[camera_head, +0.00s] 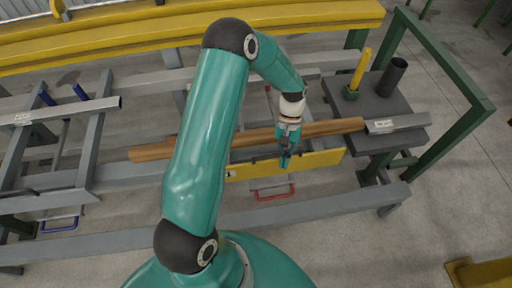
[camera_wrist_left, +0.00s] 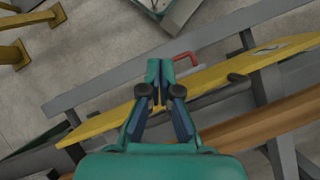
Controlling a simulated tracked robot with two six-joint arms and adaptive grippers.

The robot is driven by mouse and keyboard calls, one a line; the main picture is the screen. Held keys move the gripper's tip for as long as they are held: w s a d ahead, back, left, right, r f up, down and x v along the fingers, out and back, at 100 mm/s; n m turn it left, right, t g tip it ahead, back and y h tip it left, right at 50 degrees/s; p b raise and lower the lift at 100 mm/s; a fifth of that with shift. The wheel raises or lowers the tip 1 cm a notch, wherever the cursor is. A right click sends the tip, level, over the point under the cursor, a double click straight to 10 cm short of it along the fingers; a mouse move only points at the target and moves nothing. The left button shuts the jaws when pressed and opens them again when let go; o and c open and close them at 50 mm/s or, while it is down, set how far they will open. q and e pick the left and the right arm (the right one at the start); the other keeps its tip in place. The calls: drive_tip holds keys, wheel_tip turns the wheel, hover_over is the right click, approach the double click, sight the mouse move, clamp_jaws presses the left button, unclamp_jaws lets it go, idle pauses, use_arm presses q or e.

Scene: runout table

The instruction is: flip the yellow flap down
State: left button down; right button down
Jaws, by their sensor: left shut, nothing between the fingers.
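The yellow flap (camera_head: 318,160) is a long plate along the near side of the brown bar in the head view, with a small label near its left end. It also shows in the left wrist view as a slanting yellow strip (camera_wrist_left: 220,72). My left gripper (camera_head: 285,162) is over the flap's middle, shut and empty, with its fingers pointing down. In the left wrist view its fingertips (camera_wrist_left: 160,64) are together and overlap the strip. I cannot tell whether they touch it. My left arm hides part of the flap's surroundings. My right gripper is not in view.
The brown bar (camera_head: 330,127) lies along the grey table behind the flap. A red handle (camera_head: 273,194) is below the flap. A dark plate at right holds a yellow post (camera_head: 360,70) and a dark cup (camera_head: 391,77). A green frame (camera_head: 450,60) stands beyond.

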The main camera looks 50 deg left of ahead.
use_arm(q)
drive_tip(key=a+r+n+t, duration=0.1)
drive_tip(key=a+r, duration=0.3)
drive_tip(key=a, duration=0.4)
drive_tip(key=a+r+n+t, duration=0.1)
drive_tip(key=a+r+n, duration=0.1)
drive_tip(key=a, duration=0.6)
drive_tip(key=shift+w+r+n+y, duration=0.15)
drive_tip(key=shift+r+n+y, duration=0.25)
drive_tip(key=shift+r, duration=0.5)
drive_tip(key=s+d+f+p, duration=0.1)
drive_tip(key=s+d+f, duration=0.3)
drive_tip(key=f, duration=0.5)
drive_tip(key=shift+s+d+p, duration=0.15)
drive_tip(key=shift+d+p, duration=0.2)
drive_tip(key=shift+d, duration=0.65)
